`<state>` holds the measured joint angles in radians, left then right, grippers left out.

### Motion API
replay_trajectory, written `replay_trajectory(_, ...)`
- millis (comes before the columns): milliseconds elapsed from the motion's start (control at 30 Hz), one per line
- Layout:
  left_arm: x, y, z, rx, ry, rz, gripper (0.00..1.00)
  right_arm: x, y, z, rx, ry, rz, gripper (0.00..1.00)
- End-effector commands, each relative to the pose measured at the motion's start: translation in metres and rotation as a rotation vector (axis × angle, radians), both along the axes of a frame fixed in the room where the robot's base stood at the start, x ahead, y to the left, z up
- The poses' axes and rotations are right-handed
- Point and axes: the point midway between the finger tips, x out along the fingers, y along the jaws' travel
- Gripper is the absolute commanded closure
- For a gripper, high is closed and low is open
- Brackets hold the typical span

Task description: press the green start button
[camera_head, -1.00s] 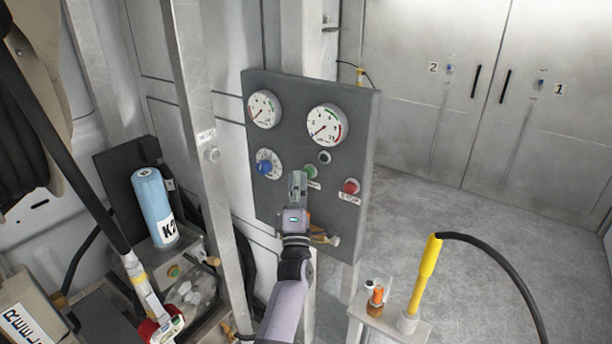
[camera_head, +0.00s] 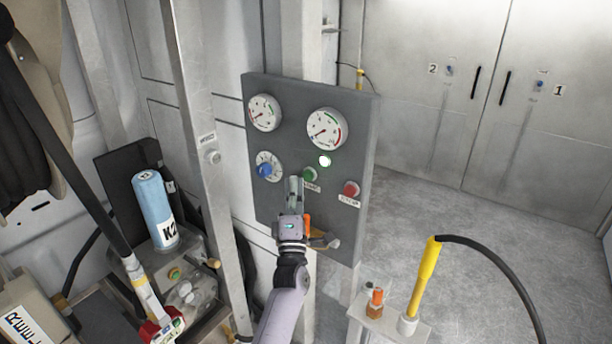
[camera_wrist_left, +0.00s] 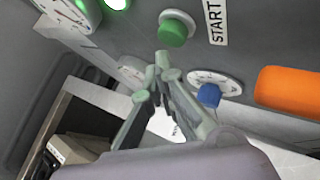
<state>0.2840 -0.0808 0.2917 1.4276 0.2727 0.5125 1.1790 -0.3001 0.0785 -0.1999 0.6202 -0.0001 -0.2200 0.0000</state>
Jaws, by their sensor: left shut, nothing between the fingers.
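The green start button (camera_head: 310,174) is on the grey control panel (camera_head: 352,118), between the blue knob (camera_head: 264,170) and the red stop button (camera_head: 351,188). My left gripper (camera_head: 295,180) is shut and empty, just left of the green button in the head view. In the left wrist view the green button (camera_wrist_left: 173,30) stands out from the panel beside the START label (camera_wrist_left: 215,22), and my shut fingertips (camera_wrist_left: 163,68) are apart from it in the picture. A small lamp (camera_head: 325,160) above the button glows white-green. My right gripper is not in view.
Two gauges (camera_head: 326,128) sit high on the panel. An orange part (camera_wrist_left: 288,90) is beside my gripper in the wrist view. A yellow-handled hose (camera_head: 424,275) stands at lower right, and a blue K2 canister (camera_head: 153,205) at left. Open floor lies right of the panel.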

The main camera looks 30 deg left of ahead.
Motion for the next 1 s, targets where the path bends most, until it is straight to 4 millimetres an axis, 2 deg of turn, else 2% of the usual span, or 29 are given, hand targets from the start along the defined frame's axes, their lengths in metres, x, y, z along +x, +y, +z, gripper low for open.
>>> replay_trajectory(267, -0.001, 0.0, 0.0, 0.0, 0.0, 0.0, 1.0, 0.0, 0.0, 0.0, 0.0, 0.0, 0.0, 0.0)
replay_trajectory(733, -0.043, 0.004, 0.001, 0.001, 0.003, 0.0, 1.0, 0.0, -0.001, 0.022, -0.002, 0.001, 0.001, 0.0)
replay_trajectory(1000, -0.05, 0.004, 0.0, 0.001, 0.0, -0.001, 1.0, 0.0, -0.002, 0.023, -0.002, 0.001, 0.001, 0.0)
